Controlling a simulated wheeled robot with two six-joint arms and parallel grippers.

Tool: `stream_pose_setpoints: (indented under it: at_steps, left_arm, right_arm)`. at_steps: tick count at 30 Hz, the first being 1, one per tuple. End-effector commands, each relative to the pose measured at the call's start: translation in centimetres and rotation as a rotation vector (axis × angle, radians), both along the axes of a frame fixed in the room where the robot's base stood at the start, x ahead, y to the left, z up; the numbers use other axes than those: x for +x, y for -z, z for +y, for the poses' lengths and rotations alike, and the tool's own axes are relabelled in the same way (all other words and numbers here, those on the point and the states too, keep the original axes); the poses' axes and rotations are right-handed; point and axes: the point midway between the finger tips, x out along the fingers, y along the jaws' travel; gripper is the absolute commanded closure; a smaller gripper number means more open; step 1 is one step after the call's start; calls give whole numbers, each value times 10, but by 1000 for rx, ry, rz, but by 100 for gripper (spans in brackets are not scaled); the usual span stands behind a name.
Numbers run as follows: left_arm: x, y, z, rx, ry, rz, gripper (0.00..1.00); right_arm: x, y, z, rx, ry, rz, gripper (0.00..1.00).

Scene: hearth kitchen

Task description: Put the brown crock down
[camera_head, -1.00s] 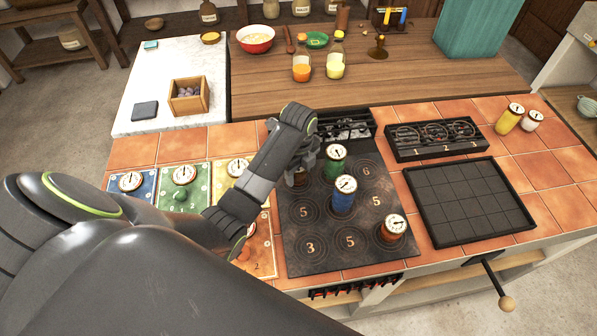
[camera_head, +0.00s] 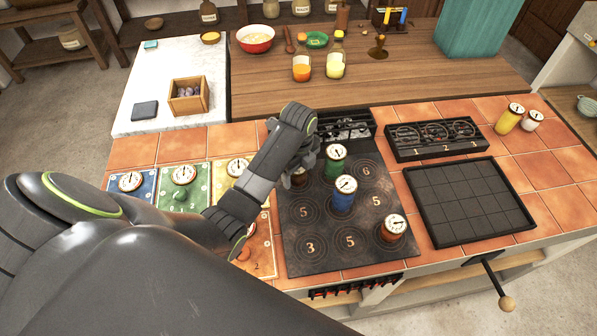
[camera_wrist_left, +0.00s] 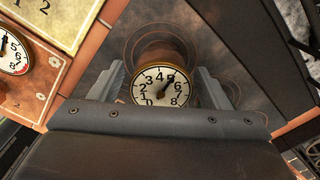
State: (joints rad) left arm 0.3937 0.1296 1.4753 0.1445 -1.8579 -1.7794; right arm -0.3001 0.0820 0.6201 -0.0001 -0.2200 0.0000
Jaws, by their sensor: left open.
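The brown crock (camera_head: 299,177) stands at the back left of the dark stove plate (camera_head: 310,262), mostly hidden by my left gripper in the head view. In the left wrist view the crock (camera_wrist_left: 158,52) shows its brown side and a round white dial with a brass rim. My left gripper (camera_wrist_left: 162,84) is open, with one finger on each side of the crock and visible gaps between them. My right gripper is not in view.
A green crock (camera_head: 335,164), a blue crock (camera_head: 344,195) and an orange-brown crock (camera_head: 393,228) stand on the same plate. Coloured cards (camera_head: 260,258) with dials lie to the left. A black gridded tray (camera_head: 468,203) lies to the right, and a burner rack (camera_head: 433,137) behind it.

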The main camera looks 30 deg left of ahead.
Motion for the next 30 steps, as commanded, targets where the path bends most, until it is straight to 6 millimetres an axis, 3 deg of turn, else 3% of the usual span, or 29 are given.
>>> stream_pose_setpoints:
  at_steps: [8, 15, 21, 30]
  left_arm:
    - [1, -62, 0, 1, 1, -7, 30]
    - [0, -93, 0, 0, 0, 0, 30]
    - [0, -110, 0, 0, 0, 0, 30]
    - [0, -116, 0, 0, 0, -1, 30]
  right_arm:
    - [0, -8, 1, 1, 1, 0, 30]
    - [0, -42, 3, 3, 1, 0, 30]
    - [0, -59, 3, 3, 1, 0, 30]
    - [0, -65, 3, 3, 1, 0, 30]
